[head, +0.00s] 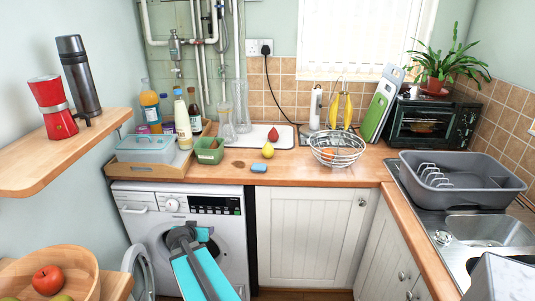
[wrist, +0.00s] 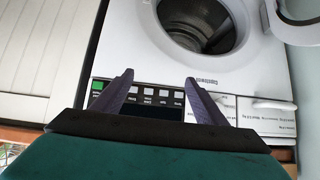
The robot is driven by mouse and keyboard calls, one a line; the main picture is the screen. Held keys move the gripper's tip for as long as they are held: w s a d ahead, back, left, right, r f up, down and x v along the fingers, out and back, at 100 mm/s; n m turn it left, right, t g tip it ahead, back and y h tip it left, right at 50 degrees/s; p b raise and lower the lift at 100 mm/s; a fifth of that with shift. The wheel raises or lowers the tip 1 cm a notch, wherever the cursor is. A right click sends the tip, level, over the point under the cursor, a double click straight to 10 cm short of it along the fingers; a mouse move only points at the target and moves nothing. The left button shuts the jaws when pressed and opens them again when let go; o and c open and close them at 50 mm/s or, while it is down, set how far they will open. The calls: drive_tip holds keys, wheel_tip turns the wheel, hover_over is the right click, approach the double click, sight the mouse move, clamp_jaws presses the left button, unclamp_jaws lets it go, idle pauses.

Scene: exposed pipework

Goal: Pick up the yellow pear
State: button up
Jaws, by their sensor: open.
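The yellow pear (head: 268,151) sits on the wooden counter in the head view, in front of a white board. A red pear-shaped fruit (head: 273,135) is just behind it on the board. My gripper (head: 183,234) is low in front of the washing machine, below the counter edge and to the left of the pear. In the wrist view my gripper (wrist: 159,78) shows two spread fingers with nothing between them. The washing machine's panel is behind them, and the pear is not in that view.
A blue sponge (head: 258,168) lies just in front of the pear. A green tub (head: 209,150) stands to its left and a wire basket (head: 336,150) to its right. The washing machine (head: 185,215) stands under the counter with its round door (head: 138,270) swung open.

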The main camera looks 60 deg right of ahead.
drive_tip(key=s+d+r+m+t+h, duration=0.1)
drive_tip(key=d+r+m+t+h, duration=0.15)
drive_tip(key=d+r, duration=0.75)
drive_tip(key=s+d+r+m+t+h, duration=0.1)
drive_tip(key=d+r+m+h, duration=0.15)
drive_tip(key=d+r, duration=0.75)
drive_tip(key=shift+n+t, duration=0.8)
drive_tip(key=shift+t, duration=0.15)
drive_tip(key=s+d+r, duration=0.1)
drive_tip(key=s, duration=0.1)
drive_tip(key=s+d+r, duration=0.3)
drive_tip(key=s+d, duration=0.1)
drive_tip(key=s, duration=0.1)
drive_tip(key=shift+s+r, duration=0.1)
drive_tip(key=shift+r, duration=0.1)
drive_tip(key=n+y+p, duration=0.1)
drive_tip(key=n+y, duration=0.1)
approach(270, 153)
drive_tip(key=s+a, duration=0.2)
drive_tip(key=shift+s+t, duration=0.25)
drive_tip(key=shift+t, duration=0.05)
drive_tip(key=shift+w, duration=0.1)
drive_tip(key=shift+b+x, duration=0.35)
drive_tip(key=shift+x, duration=4)
drive_tip(key=shift+r, duration=0.1)
